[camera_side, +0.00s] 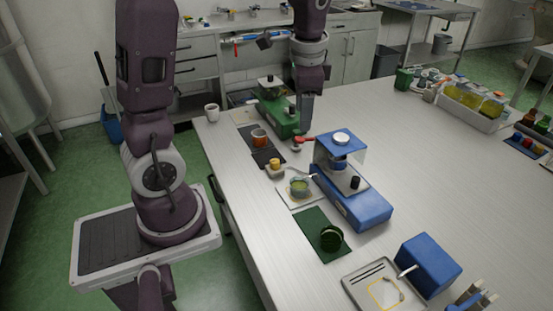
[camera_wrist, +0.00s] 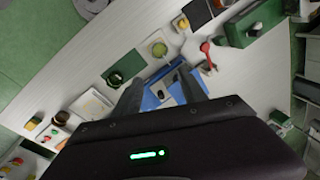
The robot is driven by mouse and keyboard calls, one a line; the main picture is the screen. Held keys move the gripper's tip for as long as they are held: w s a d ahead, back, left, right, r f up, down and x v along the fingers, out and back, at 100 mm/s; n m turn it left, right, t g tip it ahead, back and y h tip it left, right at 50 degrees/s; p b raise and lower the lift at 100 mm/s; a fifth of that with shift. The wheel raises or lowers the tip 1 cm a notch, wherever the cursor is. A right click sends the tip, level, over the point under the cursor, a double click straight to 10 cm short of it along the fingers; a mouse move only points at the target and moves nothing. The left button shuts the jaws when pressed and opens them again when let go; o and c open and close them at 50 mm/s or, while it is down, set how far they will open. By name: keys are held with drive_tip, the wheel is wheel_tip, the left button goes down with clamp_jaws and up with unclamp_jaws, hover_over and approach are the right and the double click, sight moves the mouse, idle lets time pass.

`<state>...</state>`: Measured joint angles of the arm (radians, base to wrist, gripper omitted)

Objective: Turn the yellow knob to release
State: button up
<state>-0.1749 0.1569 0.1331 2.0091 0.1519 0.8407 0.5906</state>
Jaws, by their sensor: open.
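The green device (camera_side: 277,112) stands at the far left of the bench in the side view; I cannot make out that yellow piece there. Another small yellow piece (camera_side: 275,163) stands on the bench nearer the camera. My gripper (camera_side: 305,124) points down over the bench, beside the green device in the picture. In the wrist view its two fingers (camera_wrist: 163,92) are apart, with nothing held and the blue device (camera_wrist: 163,90) showing between them.
The blue device (camera_side: 362,205) stands mid-bench. A red-handled piece (camera_side: 302,139) lies close to my gripper. A bowl (camera_side: 300,188), an orange jar (camera_side: 260,136) and a green jar (camera_side: 331,238) stand around.

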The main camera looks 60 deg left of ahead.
drive_tip(key=w+a+f+m+g, duration=0.1)
drive_tip(key=w+a+f+g, duration=0.15)
drive_tip(key=a+f, duration=0.3)
drive_tip(key=m+g+y, duration=0.1)
drive_tip(key=m, duration=0.2)
approach(275, 161)
drive_tip(key=shift+m+g, duration=0.3)
drive_tip(key=shift+g, duration=0.05)
drive_tip(key=x, duration=0.8)
drive_tip(key=shift+w+a+f, duration=0.1)
drive_tip(key=shift+w+f, duration=0.1)
drive_tip(key=shift+f, duration=0.25)
clamp_jaws()
